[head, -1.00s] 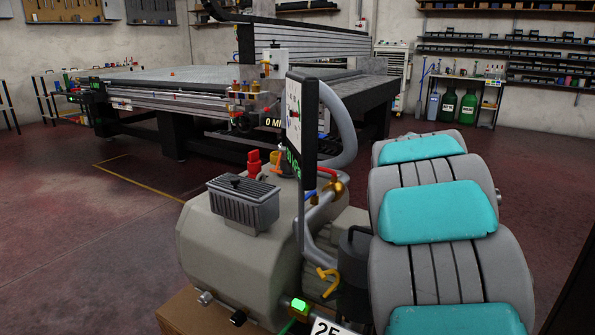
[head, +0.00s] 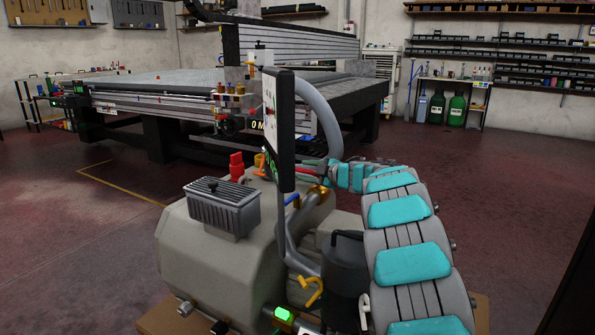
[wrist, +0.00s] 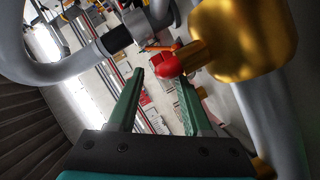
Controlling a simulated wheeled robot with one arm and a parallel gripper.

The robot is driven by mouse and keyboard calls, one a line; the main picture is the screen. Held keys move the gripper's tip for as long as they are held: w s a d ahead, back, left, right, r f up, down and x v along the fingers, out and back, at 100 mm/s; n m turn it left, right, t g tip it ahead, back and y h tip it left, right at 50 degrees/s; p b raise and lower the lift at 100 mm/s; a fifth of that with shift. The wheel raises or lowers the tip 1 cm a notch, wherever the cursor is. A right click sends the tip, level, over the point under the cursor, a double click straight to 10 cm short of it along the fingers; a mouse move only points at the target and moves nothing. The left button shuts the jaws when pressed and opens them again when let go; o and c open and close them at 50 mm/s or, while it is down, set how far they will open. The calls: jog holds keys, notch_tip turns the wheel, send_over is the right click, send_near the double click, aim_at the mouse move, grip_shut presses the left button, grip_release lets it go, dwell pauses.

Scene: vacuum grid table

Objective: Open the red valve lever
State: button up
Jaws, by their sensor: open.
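The red valve lever (wrist: 168,66) shows in the wrist view as a rounded red end beside the brass valve body (wrist: 240,42). My gripper (wrist: 162,77) is open there, with its two green fingers pointing toward the lever. The red end appears between the fingertips, closer to the right finger; I cannot tell whether they touch. In the head view the brass valve (head: 319,194) sits on the grey pipework behind the upright panel. There the lever (head: 306,168) is only a small red strip, partly hidden by the panel and my gripper.
The upright panel (head: 280,130) and a grey hose (head: 322,115) stand close to the valve. The beige pump (head: 215,250) carries a finned box (head: 222,205), a red fitting (head: 236,166) and a yellow handle (head: 312,290). The large grid table (head: 170,85) is behind, with open floor at left.

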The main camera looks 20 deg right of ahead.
aim_at(303, 171)
jog(key=shift+x, duration=2)
grip_shut()
jog(key=shift+f, duration=0.1)
